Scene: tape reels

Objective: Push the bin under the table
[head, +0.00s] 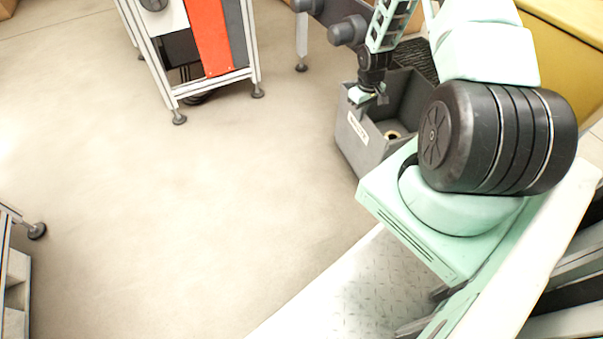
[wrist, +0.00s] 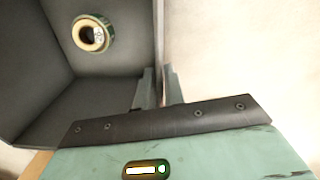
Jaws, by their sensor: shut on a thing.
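The grey bin (head: 352,152) stands on the floor in the head view, beside my base, with a white label on its side. A tape reel (head: 393,135) lies inside it; the reel also shows in the wrist view (wrist: 92,35). My gripper (head: 370,98) is at the bin's upper left rim. In the wrist view my gripper (wrist: 159,88) has one finger on each side of the bin wall (wrist: 158,45) and is shut on it. My arm hides part of the bin's right side. I cannot tell for certain which furniture is the table.
A metal-framed stand (head: 217,82) with an orange panel (head: 208,38) stands at the top left of the bin. A yellow surface (head: 572,45) is at the upper right. A wheeled frame (head: 14,218) is at the left edge. The floor (head: 200,200) between is clear.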

